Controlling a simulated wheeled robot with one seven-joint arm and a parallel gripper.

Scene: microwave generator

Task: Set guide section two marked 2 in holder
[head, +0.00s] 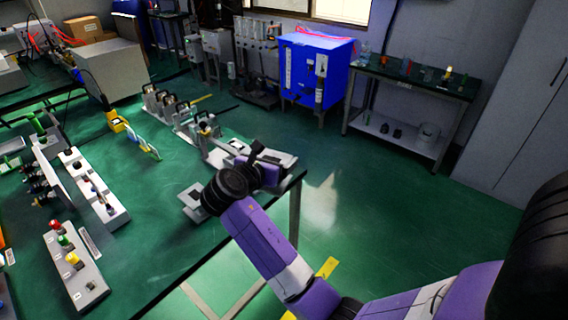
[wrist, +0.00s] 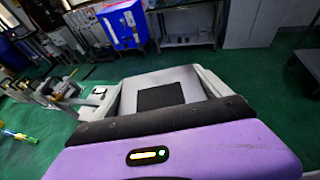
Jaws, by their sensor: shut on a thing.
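My gripper (head: 266,167) is at the near right corner of the green bench, with my purple arm reaching up to it from the lower right. In the head view my gripper and wrist hide most of this block. Grey metal stands (head: 206,128) are lined up on the bench beyond my gripper; I cannot tell which one is the holder.
A grey plate (head: 192,203) lies at the bench edge, left of my wrist. A control panel with coloured knobs (head: 75,265) and a row of grey fittings (head: 95,190) stand at the left. A blue cabinet (head: 315,70) and a side table (head: 410,85) stand behind.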

